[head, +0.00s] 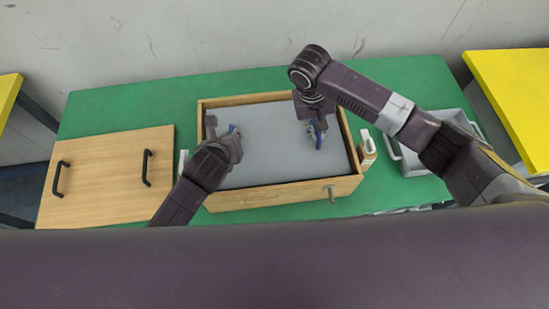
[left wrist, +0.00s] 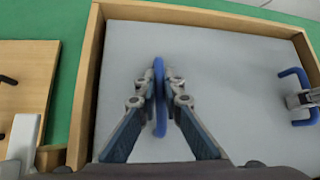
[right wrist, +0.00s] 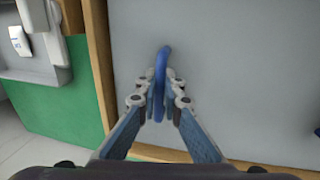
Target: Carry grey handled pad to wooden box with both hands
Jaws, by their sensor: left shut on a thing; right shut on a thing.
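The grey pad (head: 277,150) lies flat within the walls of the wooden box (head: 290,196) in the head view, with its blue handles toward its left and right sides. My left gripper (head: 234,134) is shut on the left blue handle (left wrist: 159,92), seen clearly in the left wrist view. My right gripper (head: 318,132) is shut on the right blue handle (right wrist: 160,75), seen in the right wrist view. Whether the pad rests on the box floor or hangs slightly above it, I cannot tell. My left forearm hides the box's lower left corner.
A wooden lid (head: 103,178) with two black handles lies on the green table (head: 150,100) left of the box. A grey tray (head: 412,160) stands to the right, partly behind my right arm. Yellow tables (head: 520,90) flank the sides. The table behind the box is clear.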

